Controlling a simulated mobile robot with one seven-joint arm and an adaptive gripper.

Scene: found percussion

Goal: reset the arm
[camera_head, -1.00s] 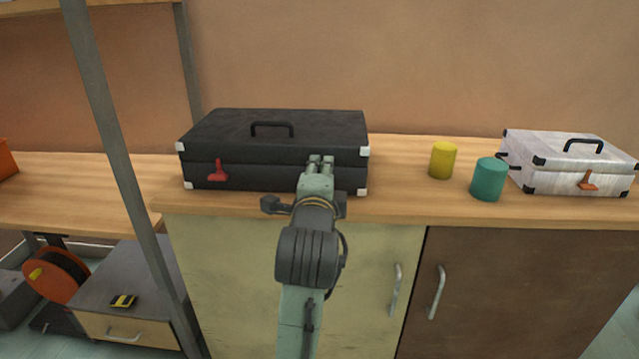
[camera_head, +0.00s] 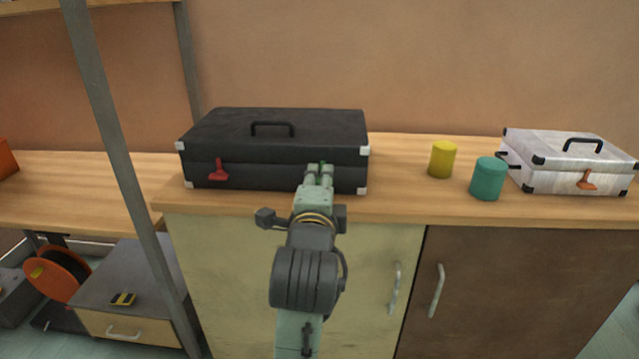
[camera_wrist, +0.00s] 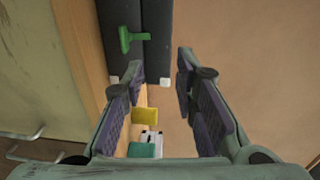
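My gripper (camera_head: 319,170) is in front of the right part of a black case (camera_head: 270,130) on the wooden counter. In the wrist view, my gripper (camera_wrist: 160,72) has its two fingers well apart, with nothing between them. The black case is closed, with a dark handle on top and pale corners. It has a red latch (camera_head: 217,171) at the left front. A green latch (camera_wrist: 130,39) shows in the wrist view and is mostly hidden behind my gripper in the head view.
A yellow cylinder (camera_head: 442,160), a teal cylinder (camera_head: 487,179) and a white case (camera_head: 575,165) with an orange latch stand right of the black case. A grey shelf post (camera_head: 118,160) rises at left. Cabinet doors with handles are below the counter.

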